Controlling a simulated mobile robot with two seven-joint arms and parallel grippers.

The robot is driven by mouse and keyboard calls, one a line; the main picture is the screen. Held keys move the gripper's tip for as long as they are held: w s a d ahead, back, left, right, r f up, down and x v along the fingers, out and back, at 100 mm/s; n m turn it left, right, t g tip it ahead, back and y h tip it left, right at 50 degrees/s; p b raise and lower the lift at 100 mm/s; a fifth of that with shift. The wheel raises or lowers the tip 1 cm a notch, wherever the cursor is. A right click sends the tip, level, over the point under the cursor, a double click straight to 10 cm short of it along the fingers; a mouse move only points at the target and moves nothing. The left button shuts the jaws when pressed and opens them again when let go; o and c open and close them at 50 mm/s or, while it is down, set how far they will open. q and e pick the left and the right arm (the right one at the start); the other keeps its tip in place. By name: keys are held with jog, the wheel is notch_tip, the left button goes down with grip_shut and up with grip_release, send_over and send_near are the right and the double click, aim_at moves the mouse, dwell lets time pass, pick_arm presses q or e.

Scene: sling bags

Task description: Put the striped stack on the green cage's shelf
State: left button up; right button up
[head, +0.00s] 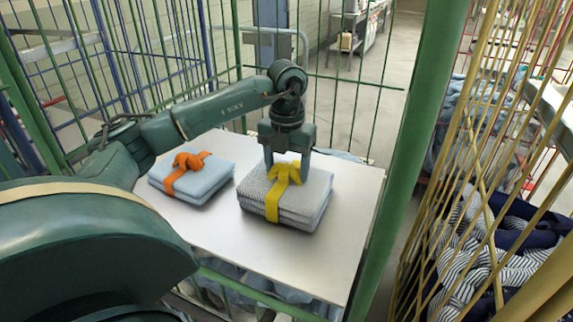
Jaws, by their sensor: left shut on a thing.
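The green cage (398,165) has a pale flat shelf (312,268). A grey, finely patterned folded stack (315,190) with a yellow band and yellow knot (284,172) is on the right part of this shelf; I take it for the striped stack. My left gripper (287,168) reaches down from above and is shut on the yellow knot. The stack looks level, and I cannot tell whether it touches the shelf. A light blue folded stack (208,180) with an orange band and knot lies on the shelf to its left. My right gripper is not in view.
A yellow-barred cage (477,165) with striped and dark blue cloth (470,262) stands at the right. A blue-barred cage (178,62) is at the back left. The shelf's front right part is bare. Cloth shows below the shelf.

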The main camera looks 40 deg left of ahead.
pick_arm(q)
jog(key=o, duration=1.6)
notch_tip(320, 180, up, 12)
jog(key=shift+r+p, duration=0.1)
jog(key=shift+p, duration=0.75)
